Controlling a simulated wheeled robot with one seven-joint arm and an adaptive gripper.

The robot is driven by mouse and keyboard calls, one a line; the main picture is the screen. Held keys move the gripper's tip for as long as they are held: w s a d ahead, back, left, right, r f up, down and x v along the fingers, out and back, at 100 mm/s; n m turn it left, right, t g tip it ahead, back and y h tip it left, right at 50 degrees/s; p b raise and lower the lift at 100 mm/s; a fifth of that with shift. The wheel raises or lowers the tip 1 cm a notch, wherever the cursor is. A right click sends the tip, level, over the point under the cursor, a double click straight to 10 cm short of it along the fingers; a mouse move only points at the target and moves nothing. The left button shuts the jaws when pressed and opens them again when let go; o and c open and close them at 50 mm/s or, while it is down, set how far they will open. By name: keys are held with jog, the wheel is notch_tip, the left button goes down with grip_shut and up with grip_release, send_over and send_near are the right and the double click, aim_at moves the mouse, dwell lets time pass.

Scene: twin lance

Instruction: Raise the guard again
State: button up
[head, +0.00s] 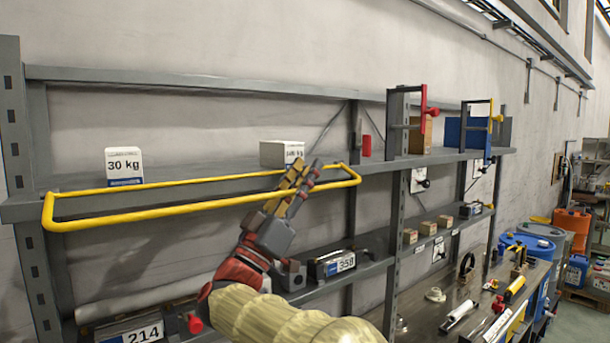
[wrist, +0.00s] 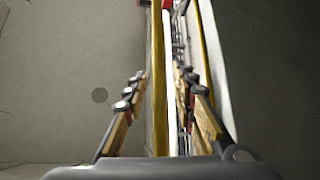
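The guard looks like a yellow tubular loop (head: 120,216) along the front of the upper left shelf. It lies nearly flat, its long front bar standing out from the shelf edge. My gripper (head: 305,176) is at the right part of this loop, with its fingers pointing up and across the bar. In the wrist view my gripper (wrist: 160,92) has its fingers spread apart, with a yellow bar (wrist: 158,60) running between them, nearer the left finger. I see gaps beside the bar. A second yellow strip (wrist: 209,50) runs farther right.
A white 30 kg sign (head: 124,166) and a white box (head: 281,153) stand on the shelf behind the loop. Grey uprights, a red-handled frame (head: 423,90) and a yellow-handled frame (head: 490,115) are to the right. A bench (head: 420,318) with tools is at lower right.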

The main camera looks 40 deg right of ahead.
jog(key=shift+c, duration=0.7)
grip_shut()
